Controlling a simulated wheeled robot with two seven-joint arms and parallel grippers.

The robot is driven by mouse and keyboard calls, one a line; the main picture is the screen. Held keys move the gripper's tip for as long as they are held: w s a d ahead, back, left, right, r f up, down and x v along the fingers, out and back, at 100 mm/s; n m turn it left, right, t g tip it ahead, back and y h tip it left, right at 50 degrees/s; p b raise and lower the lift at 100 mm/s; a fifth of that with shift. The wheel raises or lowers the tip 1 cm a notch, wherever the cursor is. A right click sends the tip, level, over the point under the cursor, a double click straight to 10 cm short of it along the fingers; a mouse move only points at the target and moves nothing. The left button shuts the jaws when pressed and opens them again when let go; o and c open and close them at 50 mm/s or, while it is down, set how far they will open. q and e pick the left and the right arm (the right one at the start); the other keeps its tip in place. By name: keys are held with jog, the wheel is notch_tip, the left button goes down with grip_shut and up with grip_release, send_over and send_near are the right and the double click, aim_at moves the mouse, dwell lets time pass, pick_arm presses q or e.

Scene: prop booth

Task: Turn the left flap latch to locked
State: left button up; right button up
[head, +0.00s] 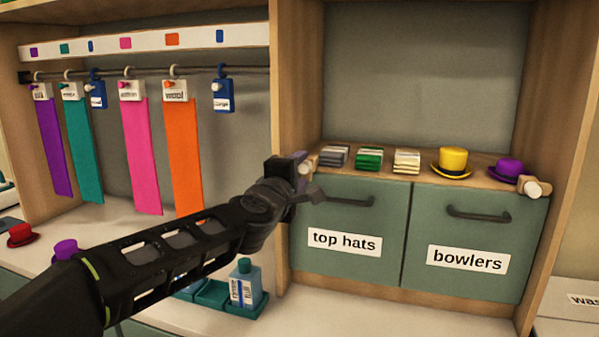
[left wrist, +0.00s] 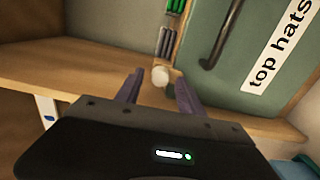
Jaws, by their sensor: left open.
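The left flap latch (head: 309,165) sits at the top left corner of the green "top hats" flap (head: 350,215), partly hidden behind my left gripper (head: 302,172) in the head view. In the left wrist view its pale round knob (left wrist: 160,76) shows between the tips of my open left gripper (left wrist: 158,88). The fingers are on either side of the knob; I cannot tell whether they touch it. How far the latch is turned is not clear. My right gripper is not in view.
The "bowlers" flap (head: 465,235) has its own latch (head: 535,188) at the right. Folded cloths (head: 369,158), a yellow hat (head: 453,162) and a purple hat (head: 506,170) stand above the flaps. A blue bottle (head: 245,285) stands below my arm; coloured strips hang at left.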

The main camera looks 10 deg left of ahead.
pick_arm(q)
jog(key=shift+s, duration=0.1)
jog(key=s, duration=0.7)
jog(key=shift+s+a, duration=0.25)
jog(key=shift+s, duration=0.05)
